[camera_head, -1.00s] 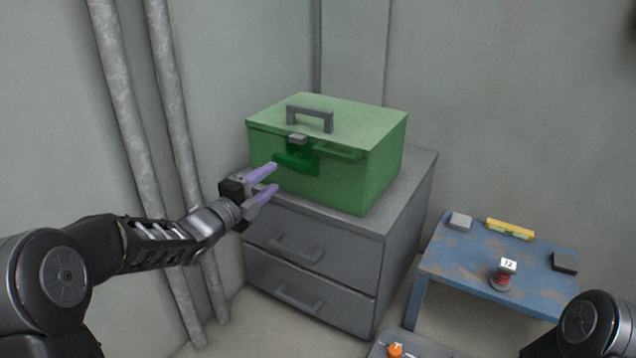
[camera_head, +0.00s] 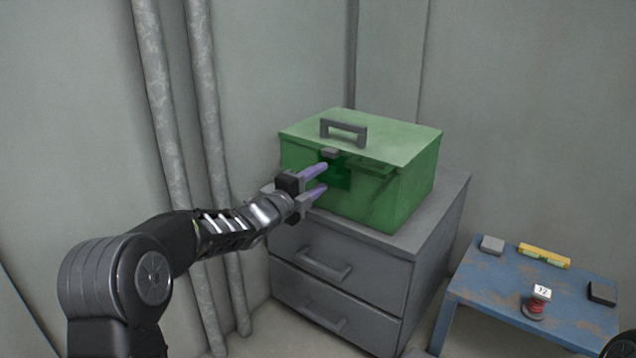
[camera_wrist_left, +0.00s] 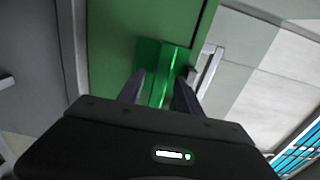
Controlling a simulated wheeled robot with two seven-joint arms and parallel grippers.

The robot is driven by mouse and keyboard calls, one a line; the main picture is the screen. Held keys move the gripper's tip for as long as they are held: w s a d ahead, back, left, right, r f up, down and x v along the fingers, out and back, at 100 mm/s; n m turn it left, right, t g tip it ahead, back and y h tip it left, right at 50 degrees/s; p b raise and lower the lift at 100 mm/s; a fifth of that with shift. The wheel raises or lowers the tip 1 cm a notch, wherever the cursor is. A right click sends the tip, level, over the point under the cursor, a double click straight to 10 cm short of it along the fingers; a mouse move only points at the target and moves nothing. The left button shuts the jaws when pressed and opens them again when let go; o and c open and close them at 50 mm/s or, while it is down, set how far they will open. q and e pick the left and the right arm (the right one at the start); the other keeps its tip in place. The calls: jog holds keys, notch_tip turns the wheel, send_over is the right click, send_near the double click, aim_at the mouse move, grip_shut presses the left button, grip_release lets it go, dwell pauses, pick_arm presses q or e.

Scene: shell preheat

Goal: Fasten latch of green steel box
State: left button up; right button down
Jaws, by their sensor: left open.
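The green steel box (camera_head: 375,195) stands on a grey drawer cabinet with its lid down and a grey handle (camera_head: 343,131) on top. On its front, below a small grey catch (camera_head: 330,153), is a darker green latch area (camera_head: 338,173), partly hidden by my fingers. My left gripper (camera_head: 320,179) is open at the front of the box, its purple fingers pointing at the latch. In the left wrist view the bright green latch (camera_wrist_left: 160,75) lies between and just beyond the fingertips; I cannot tell whether they touch it.
The grey cabinet (camera_head: 340,290) has two drawers with protruding handles. A low blue table (camera_head: 500,290) at the right holds a yellow level (camera_head: 544,256), a red spool-like item with a number card (camera_head: 535,306), and small blocks. Pipes (camera_head: 205,150) run up the left wall.

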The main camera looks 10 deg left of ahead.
pick_arm(q)
jog(key=shift+c, duration=0.3)
grip_shut()
dwell(0.3)
